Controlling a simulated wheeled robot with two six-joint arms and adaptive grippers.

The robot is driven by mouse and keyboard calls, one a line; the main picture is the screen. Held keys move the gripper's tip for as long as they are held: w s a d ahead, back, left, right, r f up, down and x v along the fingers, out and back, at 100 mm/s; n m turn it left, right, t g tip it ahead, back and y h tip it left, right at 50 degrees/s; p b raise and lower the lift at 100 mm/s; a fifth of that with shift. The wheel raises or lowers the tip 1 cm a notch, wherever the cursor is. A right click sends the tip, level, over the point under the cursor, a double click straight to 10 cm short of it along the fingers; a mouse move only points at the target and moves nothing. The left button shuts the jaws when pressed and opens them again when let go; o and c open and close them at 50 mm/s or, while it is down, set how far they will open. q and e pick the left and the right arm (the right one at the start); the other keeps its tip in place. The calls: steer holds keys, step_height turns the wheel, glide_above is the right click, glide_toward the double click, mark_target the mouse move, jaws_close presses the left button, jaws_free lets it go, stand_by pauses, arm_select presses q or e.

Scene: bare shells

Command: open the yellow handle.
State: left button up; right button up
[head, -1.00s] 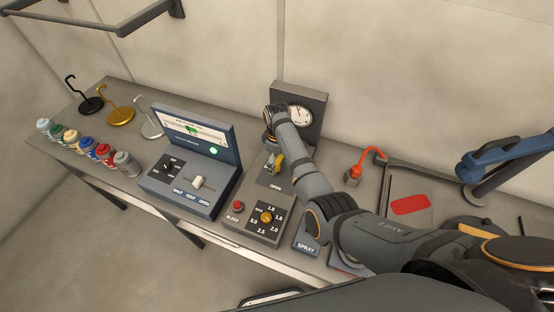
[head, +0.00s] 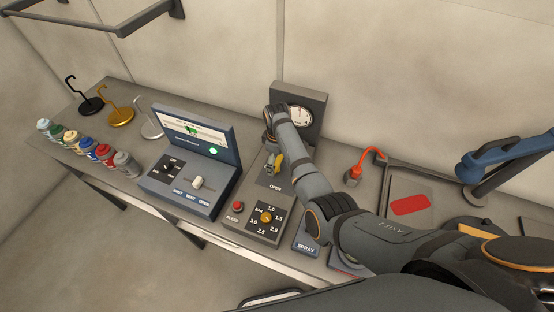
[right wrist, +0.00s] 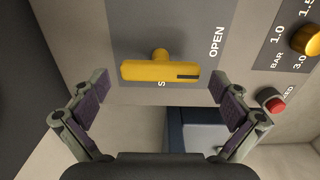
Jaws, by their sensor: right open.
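The yellow handle (right wrist: 160,72) is a bar on a round stem, mounted on a grey panel (right wrist: 205,25) with the word OPEN beside it. In the right wrist view it lies crosswise between my gripper's fingers, just beyond the tips and apart from them. My right gripper (right wrist: 160,88) is open and empty, one finger on each side of the handle. In the head view the handle (head: 279,160) is partly hidden by my right gripper (head: 272,168), which points down over the panel. Lettering behind the handle is mostly covered. My left gripper is out of view.
A gauge (head: 300,115) stands behind the panel. A yellow knob (head: 266,217) and a red button (head: 238,206) are in front.

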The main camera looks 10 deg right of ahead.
mark_target(277, 162)
step_height(277, 162, up, 12)
stand_by(0.4)
